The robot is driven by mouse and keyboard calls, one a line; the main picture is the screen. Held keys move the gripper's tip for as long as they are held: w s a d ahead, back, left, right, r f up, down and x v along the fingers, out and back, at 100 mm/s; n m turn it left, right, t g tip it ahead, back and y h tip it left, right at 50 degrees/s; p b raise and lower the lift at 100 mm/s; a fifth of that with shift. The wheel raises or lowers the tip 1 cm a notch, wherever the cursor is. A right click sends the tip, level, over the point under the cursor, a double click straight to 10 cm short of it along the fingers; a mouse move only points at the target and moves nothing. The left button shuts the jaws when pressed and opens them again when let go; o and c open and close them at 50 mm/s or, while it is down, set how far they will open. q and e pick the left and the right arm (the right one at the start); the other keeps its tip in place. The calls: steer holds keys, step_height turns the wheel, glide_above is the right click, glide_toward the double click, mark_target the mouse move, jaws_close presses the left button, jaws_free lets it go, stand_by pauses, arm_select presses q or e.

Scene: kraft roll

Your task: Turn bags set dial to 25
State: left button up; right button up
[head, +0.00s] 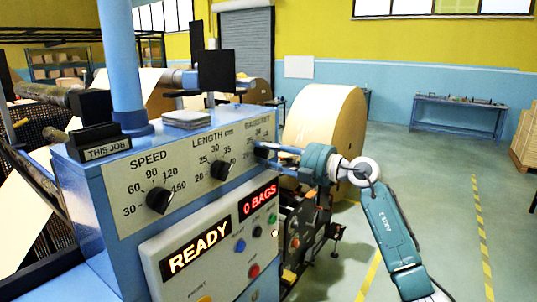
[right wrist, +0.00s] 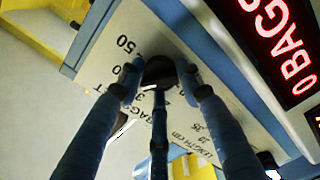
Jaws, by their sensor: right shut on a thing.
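The bags set dial is a dark knob on the pale label plate (head: 120,205) of the blue machine; in the right wrist view the knob (right wrist: 158,72) sits between my fingertips. My right gripper (head: 263,151) reaches the panel from the right and is shut on this dial, its fingers (right wrist: 160,82) on either side. The fingers hide most of the dial in the head view, and I cannot tell which number it points to. In the wrist view, a 50 and a partly hidden 30 show beside it. My left gripper is not in view.
The speed knob (head: 159,200) and the length knob (head: 220,170) are left of my gripper. Below, displays read READY (head: 195,250) and 0 BAGS (head: 259,199), above small coloured buttons. A large kraft roll (head: 325,115) stands behind my arm. Open floor lies to the right.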

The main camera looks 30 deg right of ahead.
steer(key=n, duration=0.2)
steer(key=n+b, duration=0.1)
steer(key=shift+a+f+n, duration=0.1)
steer(key=shift+f+n, duration=0.25)
steer(key=shift+n, duration=0.05)
steer(key=n+b, duration=0.1)
steer(key=n, duration=0.1)
steer(key=n+b, duration=0.1)
steer(key=n, duration=0.1)
steer(key=shift+f+n+b, duration=0.2)
steer(key=shift+n+b, duration=0.1)
steer(key=shift+b, duration=0.1)
steer(key=n+b, duration=0.1)
steer(key=n, duration=0.2)
steer(key=shift+f+b, duration=0.1)
steer(key=shift+b, duration=0.25)
steer(key=shift+n+b, duration=0.8)
steer(key=shift+n, duration=1.3)
steer(key=o, duration=1.1)
steer(key=shift+r, duration=0.25)
